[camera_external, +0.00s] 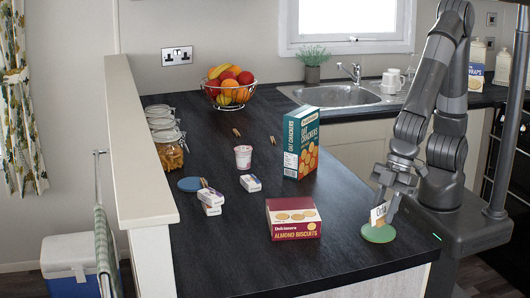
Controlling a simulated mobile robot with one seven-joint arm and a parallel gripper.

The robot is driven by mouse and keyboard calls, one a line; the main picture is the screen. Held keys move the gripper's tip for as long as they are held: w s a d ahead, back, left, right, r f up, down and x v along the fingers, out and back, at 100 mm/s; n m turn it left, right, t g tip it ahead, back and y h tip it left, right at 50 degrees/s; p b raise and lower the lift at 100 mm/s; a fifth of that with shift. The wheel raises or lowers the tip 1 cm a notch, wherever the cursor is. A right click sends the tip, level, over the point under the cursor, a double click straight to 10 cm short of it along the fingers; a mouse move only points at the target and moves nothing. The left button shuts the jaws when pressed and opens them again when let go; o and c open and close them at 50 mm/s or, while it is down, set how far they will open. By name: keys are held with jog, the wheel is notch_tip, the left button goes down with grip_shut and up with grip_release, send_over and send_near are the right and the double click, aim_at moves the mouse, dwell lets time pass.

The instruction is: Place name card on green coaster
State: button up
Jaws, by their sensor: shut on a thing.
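The name card (377,215) is a small white card with dark print and a tan lower part. My gripper (383,205) is shut on it at the right end of the dark counter. The green coaster (378,233) is a flat round disc near the counter's front right edge. The card is right over the coaster, its lower edge at or just above the coaster's far part; I cannot tell whether they touch. The fingertips are partly hidden by the card.
A red almond biscuits box (293,219) lies left of the coaster. A teal oat crackers box (301,143) stands behind it. The counter's front middle (240,250) is clear.

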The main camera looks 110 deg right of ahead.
jog(key=shift+f, duration=1.1)
jog(key=o, duration=1)
jog(key=shift+f, duration=0.15)
jog(key=shift+c, duration=0.2)
